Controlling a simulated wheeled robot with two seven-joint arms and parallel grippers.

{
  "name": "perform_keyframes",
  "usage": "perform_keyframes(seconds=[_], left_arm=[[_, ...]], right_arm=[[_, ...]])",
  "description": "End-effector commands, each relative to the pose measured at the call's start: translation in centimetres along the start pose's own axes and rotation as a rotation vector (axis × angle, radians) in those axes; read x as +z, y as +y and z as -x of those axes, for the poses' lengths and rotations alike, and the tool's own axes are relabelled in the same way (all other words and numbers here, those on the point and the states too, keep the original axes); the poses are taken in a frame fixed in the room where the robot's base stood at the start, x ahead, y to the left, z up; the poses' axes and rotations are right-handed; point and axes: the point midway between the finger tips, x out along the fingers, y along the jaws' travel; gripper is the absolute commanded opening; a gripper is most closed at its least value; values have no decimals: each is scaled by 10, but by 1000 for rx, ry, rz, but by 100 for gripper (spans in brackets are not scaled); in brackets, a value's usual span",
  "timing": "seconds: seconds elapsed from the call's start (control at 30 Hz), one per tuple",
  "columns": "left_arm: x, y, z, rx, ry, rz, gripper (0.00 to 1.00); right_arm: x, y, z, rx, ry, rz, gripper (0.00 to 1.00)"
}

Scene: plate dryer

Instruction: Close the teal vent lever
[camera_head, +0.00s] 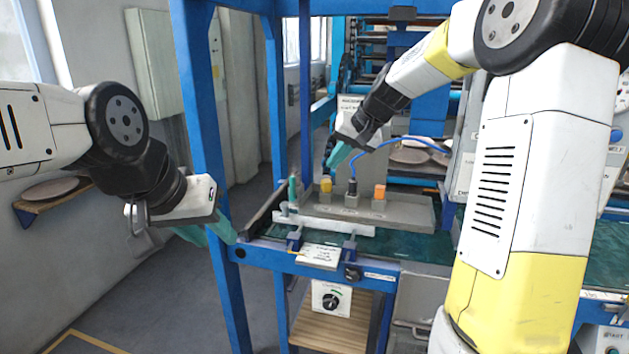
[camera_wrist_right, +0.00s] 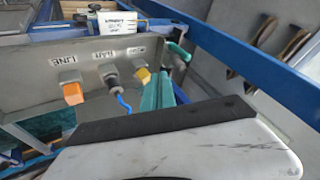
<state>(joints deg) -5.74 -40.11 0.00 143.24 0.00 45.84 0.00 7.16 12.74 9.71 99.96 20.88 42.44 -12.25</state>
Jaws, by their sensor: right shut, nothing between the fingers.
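The teal vent lever (camera_head: 292,190) stands roughly upright at the left end of the grey control panel (camera_head: 410,212), left of the yellow knob (camera_head: 326,185). It also shows in the right wrist view (camera_wrist_right: 179,52), just beyond the fingertips. My right gripper (camera_head: 338,157) is shut and empty, above and behind the panel, to the right of the lever. Its teal fingers (camera_wrist_right: 158,92) point towards the yellow knob and lever in the wrist view and look apart from the lever. My left gripper (camera_head: 208,236) hangs left of the blue frame, its teal fingers seemingly apart and empty.
A black plug with a blue cable (camera_head: 352,187) and an orange knob (camera_head: 380,191) stand on the panel right of the yellow knob. A blue post (camera_head: 205,130) rises between my left gripper and the panel. A white label block (camera_head: 318,256) is at the front.

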Motion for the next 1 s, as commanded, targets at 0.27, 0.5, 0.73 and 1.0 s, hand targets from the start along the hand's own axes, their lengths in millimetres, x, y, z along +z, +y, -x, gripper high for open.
perform_keyframes(seconds=[0.27, 0.5, 0.73, 1.0], left_arm=[[0, 0, 0, 0, 0, 0, 36], [0, 0, 0, 0, 0, 0, 36], [0, 0, 0, 0, 0, 0, 36], [0, 0, 0, 0, 0, 0, 36]], right_arm=[[2, -1, -42, -2, -6, 1, 0], [1, -1, -94, -1, -5, 1, 0], [1, -27, -112, -1, -1, 5, 0], [0, -36, -117, 0, 0, 2, 0]])
